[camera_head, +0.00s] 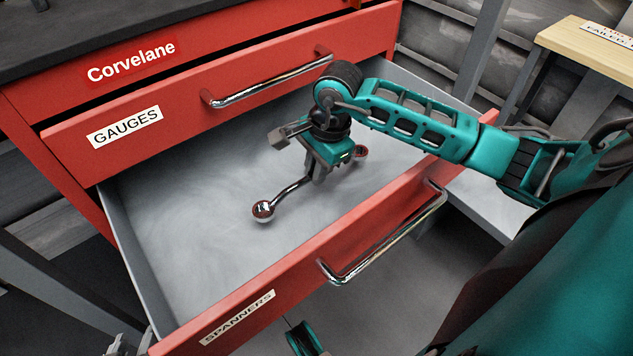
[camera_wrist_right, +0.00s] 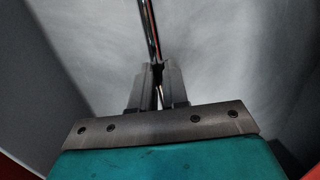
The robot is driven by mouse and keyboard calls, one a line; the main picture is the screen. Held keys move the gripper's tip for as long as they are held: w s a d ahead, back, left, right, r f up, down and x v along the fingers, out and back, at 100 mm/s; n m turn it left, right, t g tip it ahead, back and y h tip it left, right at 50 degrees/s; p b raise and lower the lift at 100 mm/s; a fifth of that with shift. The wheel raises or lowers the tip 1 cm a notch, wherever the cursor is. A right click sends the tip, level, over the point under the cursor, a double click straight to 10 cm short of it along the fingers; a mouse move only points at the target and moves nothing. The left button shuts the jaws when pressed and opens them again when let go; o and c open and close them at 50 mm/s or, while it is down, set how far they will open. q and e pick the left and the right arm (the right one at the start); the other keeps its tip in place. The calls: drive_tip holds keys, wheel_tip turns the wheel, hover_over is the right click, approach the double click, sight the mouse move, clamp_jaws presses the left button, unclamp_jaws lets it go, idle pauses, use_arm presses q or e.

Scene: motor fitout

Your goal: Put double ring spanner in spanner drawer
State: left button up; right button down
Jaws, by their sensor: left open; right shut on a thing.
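The chrome double ring spanner (camera_head: 287,191) is in my right gripper (camera_head: 317,172), gripped along its shank, inside the open spanner drawer (camera_head: 259,292). One ring end hangs toward the front left, and the other end shows behind the gripper to the right. In the right wrist view, the spanner (camera_wrist_right: 149,28) runs up from between the shut fingers (camera_wrist_right: 158,85). I cannot tell whether it touches the drawer floor. My left gripper (camera_head: 122,346) is open and only partly in view at the bottom left edge, outside the drawer.
The drawer floor around the spanner is bare. The gauges drawer (camera_head: 200,105) above sits further in, its handle (camera_head: 270,82) overhanging the spanner drawer's back. The spanner drawer's front handle (camera_head: 385,240) faces me. A wooden-topped table (camera_head: 590,45) stands at the back right.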

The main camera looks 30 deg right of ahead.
sight(317, 194)
wheel_tip(317, 194, down, 3)
drive_tip(key=shift+b, duration=0.4)
drive_tip(key=shift+f, duration=0.3)
drive_tip(key=shift+f, duration=0.15)
drive_tip(key=c, duration=1.1)
unclamp_jaws()
